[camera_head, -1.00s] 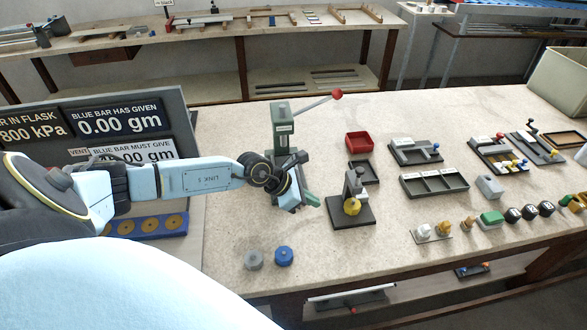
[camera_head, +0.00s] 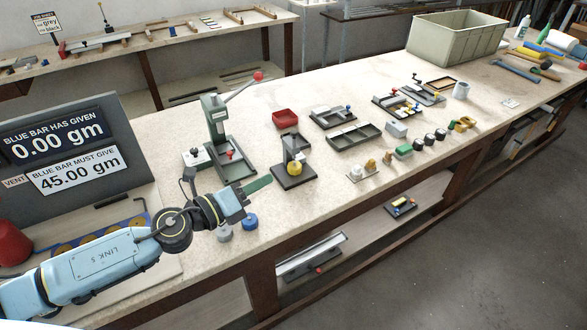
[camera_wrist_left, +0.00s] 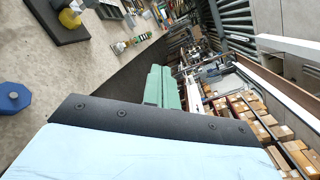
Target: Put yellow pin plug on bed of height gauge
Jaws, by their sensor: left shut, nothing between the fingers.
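A small stand with a black base (camera_head: 283,178) and a grey upright, which looks like the height gauge, stands near the bench's front edge. A round yellow piece (camera_head: 295,168) sits low at its upright; I cannot tell whether it is a plug or part of the gauge. The yellow piece also shows in the left wrist view (camera_wrist_left: 70,18). A small strip holds a white, a yellow-tan (camera_head: 370,165) and a tan plug to its right. My left gripper (camera_head: 258,186), with green fingers, is shut and empty just left of the black base. My right gripper is not in view.
A green lever press (camera_head: 217,135) stands behind my left gripper. Grey (camera_head: 224,232) and blue (camera_head: 250,221) knobs lie in front of it. A red tray (camera_head: 286,118), dark trays (camera_head: 354,135) and several small weights lie to the right. A large bin (camera_head: 457,38) stands at the back right.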

